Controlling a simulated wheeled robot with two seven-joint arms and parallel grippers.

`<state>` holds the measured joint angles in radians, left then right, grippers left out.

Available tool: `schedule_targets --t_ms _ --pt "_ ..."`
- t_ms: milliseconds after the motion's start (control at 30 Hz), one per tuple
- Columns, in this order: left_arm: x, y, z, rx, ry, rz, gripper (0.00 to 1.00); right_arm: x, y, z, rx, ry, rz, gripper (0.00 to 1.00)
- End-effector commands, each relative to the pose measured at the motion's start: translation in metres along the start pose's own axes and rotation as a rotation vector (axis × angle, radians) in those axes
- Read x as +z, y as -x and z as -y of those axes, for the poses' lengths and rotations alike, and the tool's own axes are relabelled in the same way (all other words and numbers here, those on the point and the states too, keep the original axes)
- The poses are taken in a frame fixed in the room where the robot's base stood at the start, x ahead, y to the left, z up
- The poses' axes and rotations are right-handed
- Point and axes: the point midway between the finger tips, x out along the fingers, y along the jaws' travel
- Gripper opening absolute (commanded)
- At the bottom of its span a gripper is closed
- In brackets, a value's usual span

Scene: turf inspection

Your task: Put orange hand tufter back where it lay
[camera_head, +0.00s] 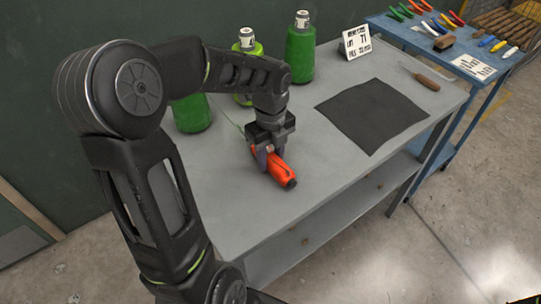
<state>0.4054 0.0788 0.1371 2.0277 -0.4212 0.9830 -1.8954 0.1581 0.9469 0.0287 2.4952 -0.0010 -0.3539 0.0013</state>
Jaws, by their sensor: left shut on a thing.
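The orange hand tufter (280,168) has a dark end and is at the front left part of the grey table. My left gripper (265,155) comes down over it from above and is shut on its body. The tufter lies low, at or just above the tabletop; I cannot tell whether it touches. Its far end is hidden behind my gripper. My right gripper is not in view.
Green bottles (300,55) stand along the table's back edge. A dark square mat (371,114), a wooden-handled tool (427,81) and a sign (356,42) are to the right. A blue table (415,38) with several tools stands beyond. The grey table's (225,205) front left is clear.

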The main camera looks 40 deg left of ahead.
Motion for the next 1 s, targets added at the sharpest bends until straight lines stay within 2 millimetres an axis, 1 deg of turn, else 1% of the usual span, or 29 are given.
schedule_targets --t_ms 233,367,400,633,867,1000 --pt "0.0004 -0.0001 0.0006 -0.002 0.000 0.002 0.00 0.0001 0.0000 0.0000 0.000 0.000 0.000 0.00" --pt "0.0004 -0.0040 0.0006 -0.002 0.000 0.002 0.00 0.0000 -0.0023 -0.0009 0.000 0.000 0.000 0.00" --pt "0.0002 -0.0037 0.0003 -0.001 0.000 0.001 0.39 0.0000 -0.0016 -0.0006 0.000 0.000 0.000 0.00" --pt "0.0002 -0.0034 0.0002 -0.001 0.000 0.001 0.57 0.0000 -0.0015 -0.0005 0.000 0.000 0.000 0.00" --pt "0.0002 -0.0032 0.0002 -0.001 0.000 0.001 0.58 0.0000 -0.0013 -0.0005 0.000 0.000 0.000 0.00" --pt "0.0005 0.0019 0.0003 -0.001 0.001 0.001 0.58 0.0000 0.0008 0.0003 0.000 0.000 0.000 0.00"
